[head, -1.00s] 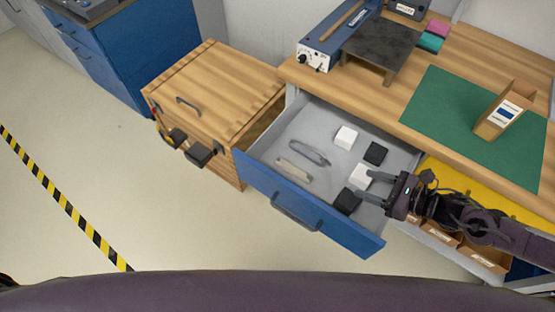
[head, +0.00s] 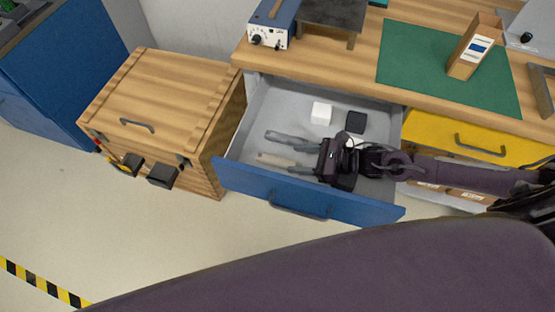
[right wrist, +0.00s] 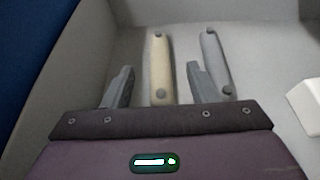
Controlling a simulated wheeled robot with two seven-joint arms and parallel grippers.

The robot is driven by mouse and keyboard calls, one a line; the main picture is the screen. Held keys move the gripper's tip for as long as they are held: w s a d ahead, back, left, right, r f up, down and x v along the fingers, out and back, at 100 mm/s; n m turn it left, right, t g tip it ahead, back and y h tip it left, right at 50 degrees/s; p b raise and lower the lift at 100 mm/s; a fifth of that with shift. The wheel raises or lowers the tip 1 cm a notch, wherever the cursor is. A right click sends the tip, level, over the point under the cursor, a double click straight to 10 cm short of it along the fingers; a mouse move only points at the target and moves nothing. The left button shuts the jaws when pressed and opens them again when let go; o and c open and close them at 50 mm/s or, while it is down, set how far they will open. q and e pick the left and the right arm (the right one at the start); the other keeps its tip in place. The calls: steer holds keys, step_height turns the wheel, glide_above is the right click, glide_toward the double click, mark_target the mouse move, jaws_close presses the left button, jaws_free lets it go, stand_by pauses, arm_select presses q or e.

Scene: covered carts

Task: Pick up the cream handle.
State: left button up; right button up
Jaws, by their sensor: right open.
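The cream handle (head: 272,160) lies in the open blue drawer (head: 290,187), near its left front part. In the right wrist view the cream handle (right wrist: 159,65) runs away from me, its near end between my two fingers. My right gripper (head: 293,159) is open and points left over the drawer floor. It also shows in the right wrist view (right wrist: 158,76), one finger on each side of the cream handle, with gaps. The grey handle (right wrist: 215,62) lies just right of the right finger. My left gripper is not in view.
A white block (head: 321,113) and a black block (head: 356,122) lie behind my gripper in the drawer. The drawer's walls surround the handles. A wooden chest (head: 165,95) stands left, a yellow drawer (head: 440,135) right. The worktop overhangs the drawer's back.

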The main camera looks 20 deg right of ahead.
mark_target(277, 160)
steer(key=shift+f+p+x, duration=0.15)
steer(key=shift+p+x, duration=0.2)
steer(key=shift+x, duration=1.35)
steer(key=shift+f+p+x, duration=0.2)
steer(key=shift+p+x, duration=0.1)
steer(key=shift+x, duration=1.4)
steer(key=shift+s+d, duration=0.1)
steer(key=shift+s, duration=0.05)
steer(key=shift+c, duration=0.4)
steer(key=c, duration=1)
